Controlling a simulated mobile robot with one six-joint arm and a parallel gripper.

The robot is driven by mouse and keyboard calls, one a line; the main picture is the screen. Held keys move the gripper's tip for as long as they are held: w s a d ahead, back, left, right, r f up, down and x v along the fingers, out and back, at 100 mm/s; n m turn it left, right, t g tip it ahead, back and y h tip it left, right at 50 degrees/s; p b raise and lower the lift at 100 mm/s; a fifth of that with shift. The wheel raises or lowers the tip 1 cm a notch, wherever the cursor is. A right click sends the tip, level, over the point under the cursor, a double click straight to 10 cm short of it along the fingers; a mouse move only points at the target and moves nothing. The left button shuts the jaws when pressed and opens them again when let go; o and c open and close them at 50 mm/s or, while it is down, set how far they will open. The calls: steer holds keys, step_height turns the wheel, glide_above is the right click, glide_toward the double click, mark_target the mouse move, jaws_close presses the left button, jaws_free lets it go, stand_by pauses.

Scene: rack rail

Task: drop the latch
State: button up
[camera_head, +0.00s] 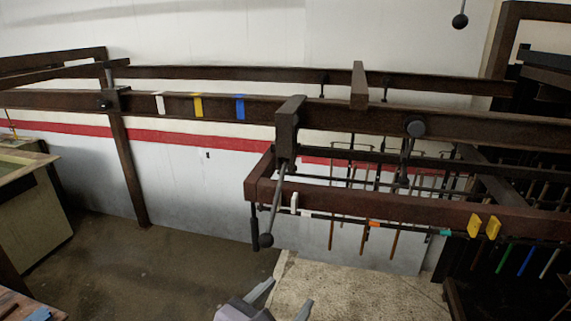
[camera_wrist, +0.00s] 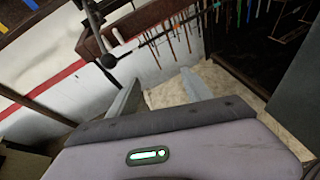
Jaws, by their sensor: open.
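A dark lever with a round ball knob (camera_head: 265,240) hangs down and slightly left from a bracket block (camera_head: 288,125) on the rail (camera_head: 350,118); it looks like the latch, but I cannot be sure. The knob also shows in the wrist view (camera_wrist: 108,60), above and left of my fingers. My gripper (camera_head: 284,298) is at the bottom of the head view, below the knob and apart from it. In the wrist view its two grey fingers (camera_wrist: 160,92) are spread with nothing between them.
A lower beam (camera_head: 390,208) runs right from beside the lever, with two yellow pieces (camera_head: 484,227) on it. Several rods hang behind it. A bench (camera_head: 25,165) stands at the left. The floor (camera_head: 160,250) between is clear.

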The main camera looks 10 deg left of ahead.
mark_target(264, 246)
steer(key=a+r+n+t+y+p, duration=0.25)
steer(key=a+r+n, duration=0.2)
steer(key=a, duration=0.25)
steer(key=shift+g, duration=0.25)
steer(key=b+x, duration=0.2)
steer(key=x, duration=0.2)
steer(key=b+x, duration=0.2)
steer(key=x, duration=0.2)
steer(key=b+x, duration=0.2)
steer(key=x, duration=0.2)
steer(key=shift+f, duration=0.3)
steer(key=shift+w+b, duration=0.3)
steer(key=shift+w, duration=0.25)
steer(key=c, duration=1.1)
